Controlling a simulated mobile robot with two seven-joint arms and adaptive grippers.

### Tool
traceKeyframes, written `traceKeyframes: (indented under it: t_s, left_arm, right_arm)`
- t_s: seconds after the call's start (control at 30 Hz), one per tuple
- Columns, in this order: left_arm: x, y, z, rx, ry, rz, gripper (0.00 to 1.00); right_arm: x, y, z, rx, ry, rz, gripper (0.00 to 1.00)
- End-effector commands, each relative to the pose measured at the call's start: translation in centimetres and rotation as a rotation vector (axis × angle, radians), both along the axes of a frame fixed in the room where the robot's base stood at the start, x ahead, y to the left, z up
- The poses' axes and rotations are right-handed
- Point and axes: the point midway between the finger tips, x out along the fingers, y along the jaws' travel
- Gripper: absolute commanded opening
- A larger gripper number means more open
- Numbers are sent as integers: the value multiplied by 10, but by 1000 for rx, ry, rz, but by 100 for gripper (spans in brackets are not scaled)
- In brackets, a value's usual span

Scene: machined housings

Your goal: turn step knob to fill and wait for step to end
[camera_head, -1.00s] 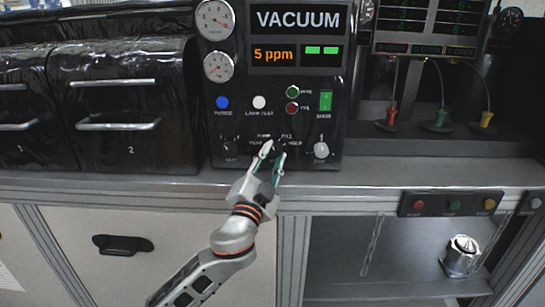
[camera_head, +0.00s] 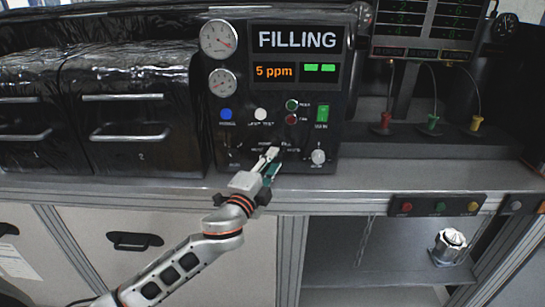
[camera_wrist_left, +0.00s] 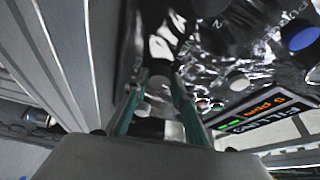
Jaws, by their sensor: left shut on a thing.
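The dark control panel (camera_head: 240,110) stands at the back; its top display (camera_head: 297,39) reads FILLING. The step knob sits low in the middle of the panel and is mostly hidden by my fingers in the head view. My left gripper (camera_head: 270,163) reaches up to it from below and is shut on it. In the left wrist view, a knob-like round part (camera_wrist_left: 158,84) shows between the teal-padded fingers of my left gripper (camera_wrist_left: 157,105). The knob's pointer cannot be read. My right gripper is not in view.
The lower display (camera_head: 292,72) reads 5 ppm beside two green bars. A blue button (camera_head: 226,114), a white button (camera_head: 260,114), a green switch (camera_head: 321,115) and a light knob (camera_head: 318,157) are near my gripper. A metal part (camera_head: 449,246) stands on the shelf at right.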

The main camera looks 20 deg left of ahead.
Motion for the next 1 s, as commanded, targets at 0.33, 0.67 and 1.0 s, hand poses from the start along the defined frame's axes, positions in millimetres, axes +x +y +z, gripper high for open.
traceKeyframes:
  t_s: [0.33,0.67,1.0]
  left_arm:
    - [0,0,1,139,39,0,4]
    - [0,0,1,162,47,0,4]
    - [0,0,1,161,46,0,42]
  right_arm:
    - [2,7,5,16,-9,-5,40]
    - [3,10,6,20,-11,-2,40]
    - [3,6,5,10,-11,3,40]
